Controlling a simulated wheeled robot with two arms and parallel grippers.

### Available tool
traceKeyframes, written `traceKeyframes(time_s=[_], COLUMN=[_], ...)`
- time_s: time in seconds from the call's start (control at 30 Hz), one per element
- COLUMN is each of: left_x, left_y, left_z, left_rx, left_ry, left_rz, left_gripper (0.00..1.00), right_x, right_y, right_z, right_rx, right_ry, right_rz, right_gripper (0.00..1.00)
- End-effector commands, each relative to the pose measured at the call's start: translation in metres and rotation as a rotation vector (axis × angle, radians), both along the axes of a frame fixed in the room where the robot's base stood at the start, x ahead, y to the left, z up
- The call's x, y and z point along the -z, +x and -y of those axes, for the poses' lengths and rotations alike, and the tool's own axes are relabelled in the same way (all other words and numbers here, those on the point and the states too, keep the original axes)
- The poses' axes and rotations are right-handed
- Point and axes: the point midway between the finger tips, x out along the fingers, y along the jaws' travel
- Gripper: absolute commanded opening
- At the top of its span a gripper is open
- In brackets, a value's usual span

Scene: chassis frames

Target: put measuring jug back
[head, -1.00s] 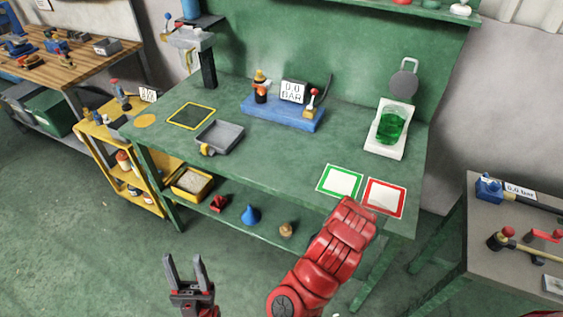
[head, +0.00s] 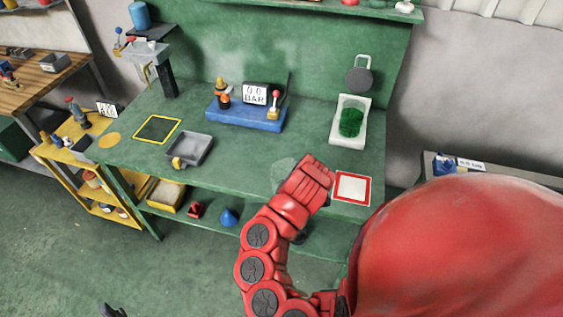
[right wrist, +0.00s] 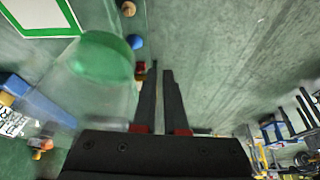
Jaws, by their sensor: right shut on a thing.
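The measuring jug (right wrist: 100,58) appears to be the clear vessel beside my right gripper (right wrist: 160,72) in the right wrist view, with pale green liquid in it. The fingers are nearly together; the part between them is hard to make out. In the head view a pale green see-through patch of the jug (head: 284,172) shows over the bench, left of my red arm, which hides the right gripper. A green-framed white square (right wrist: 40,18) lies close by in the wrist view. Only a dark tip of my left gripper (head: 112,311) shows at the bottom edge.
A red-framed white square (head: 351,188) lies at the bench's front right. A white stand (head: 340,140) holds a green-filled container (head: 351,122). A grey tray (head: 190,149), a yellow-framed dark mat (head: 158,130) and a blue gauge base (head: 245,115) stand left. Bench top between them is clear.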

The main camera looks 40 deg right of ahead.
Motion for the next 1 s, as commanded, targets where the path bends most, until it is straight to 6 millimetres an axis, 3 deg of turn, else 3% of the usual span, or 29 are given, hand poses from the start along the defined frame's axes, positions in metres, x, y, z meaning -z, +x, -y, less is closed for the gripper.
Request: traceKeyframes(time_s=[0.13, 0.27, 0.53, 0.8, 1.0], left_x=[0.002, 0.016, 0.031, 0.061, 0.047], left_y=[0.000, 0.000, 0.000, 0.000, 0.000], left_z=[0.000, 0.000, 0.000, 0.000, 0.000], left_rx=[0.000, 0.000, 0.000, 0.000, 0.000], left_ry=[0.000, 0.000, 0.000, 0.000, 0.000], left_rz=[0.000, 0.000, 0.000, 0.000, 0.000], left_gripper=[0.50, 0.50, 0.50, 0.50, 0.50], right_x=[-0.001, 0.005, 0.009, 0.015, 0.010], right_y=[0.005, 0.022, 0.068, 0.114, 0.131], right_z=[0.009, 0.020, 0.047, 0.075, 0.082], right_rx=[-0.024, -0.027, -0.028, -0.026, -0.029], right_ry=[-0.001, -0.003, -0.003, -0.008, -0.004], right_rz=[0.002, -0.001, -0.005, -0.003, -0.004], right_gripper=[0.00, 0.00, 0.00, 0.00, 0.00])
